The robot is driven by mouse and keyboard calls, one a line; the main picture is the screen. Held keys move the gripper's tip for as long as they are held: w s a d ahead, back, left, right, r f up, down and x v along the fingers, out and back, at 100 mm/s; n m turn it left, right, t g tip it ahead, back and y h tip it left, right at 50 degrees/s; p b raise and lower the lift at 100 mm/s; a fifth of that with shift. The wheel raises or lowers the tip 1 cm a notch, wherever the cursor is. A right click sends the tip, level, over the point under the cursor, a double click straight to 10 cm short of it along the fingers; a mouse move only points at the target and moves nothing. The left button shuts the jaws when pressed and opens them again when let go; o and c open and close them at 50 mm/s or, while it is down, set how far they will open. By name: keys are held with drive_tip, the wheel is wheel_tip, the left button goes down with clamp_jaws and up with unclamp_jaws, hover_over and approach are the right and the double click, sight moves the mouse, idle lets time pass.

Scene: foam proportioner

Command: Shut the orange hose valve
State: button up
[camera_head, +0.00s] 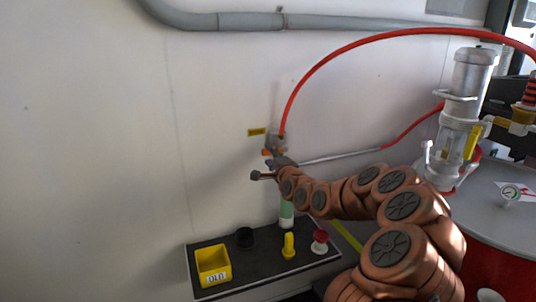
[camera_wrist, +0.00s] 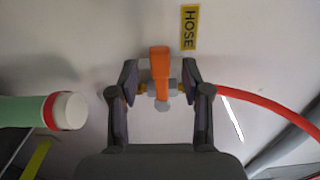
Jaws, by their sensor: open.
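The orange hose valve handle (camera_wrist: 160,72) shows in the wrist view between the two fingers of my gripper (camera_wrist: 160,95). A grey fitting lies behind and below it, with brass parts at its sides. My gripper is open, one finger on each side of the handle; I cannot tell whether either touches it. In the head view the valve (camera_head: 267,152) is a small orange spot on the wall, partly hidden by my gripper (camera_head: 270,170). The red hose (camera_head: 330,60) rises from the valve in an arc to the right. A yellow HOSE label (camera_wrist: 189,27) is beside it.
A green and white cylinder with a red ring (camera_wrist: 65,111) is left of my gripper in the wrist view. A clear-bodied device (camera_head: 457,140) stands on a red drum at right.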

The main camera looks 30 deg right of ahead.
drive_tip(key=s, duration=0.8)
drive_tip(key=shift+s+a, duration=0.35)
drive_tip(key=shift+a, duration=0.05)
drive_tip(key=s+a+f+n+g+y+p, duration=0.2)
drive_tip(key=s+a+n+g, duration=0.35)
drive_tip(key=a, duration=0.35)
drive_tip(key=s+a+f+n+g+y+p, duration=0.2)
drive_tip(key=s+a+n+g+y, duration=0.15)
drive_tip(key=s+a+n, duration=0.45)
drive_tip(key=s+a+r+n+g+h+p, duration=0.1)
drive_tip(key=s+n+g, duration=0.1)
drive_tip(key=s, duration=0.9)
drive_tip(key=s+a+r+n+g+h+p, duration=0.1)
drive_tip(key=s+g, duration=0.4)
drive_tip(key=s, duration=0.5)
drive_tip(key=s+a+r+n+g+h+p, duration=0.1)
drive_tip(key=s+n+g+h+p, duration=0.1)
drive_tip(key=s, duration=0.9)
drive_tip(key=shift+s+a+r+n+g, duration=0.25)
drive_tip(key=shift+s+n+g, duration=0.1)
drive_tip(key=shift+g, duration=0.55)
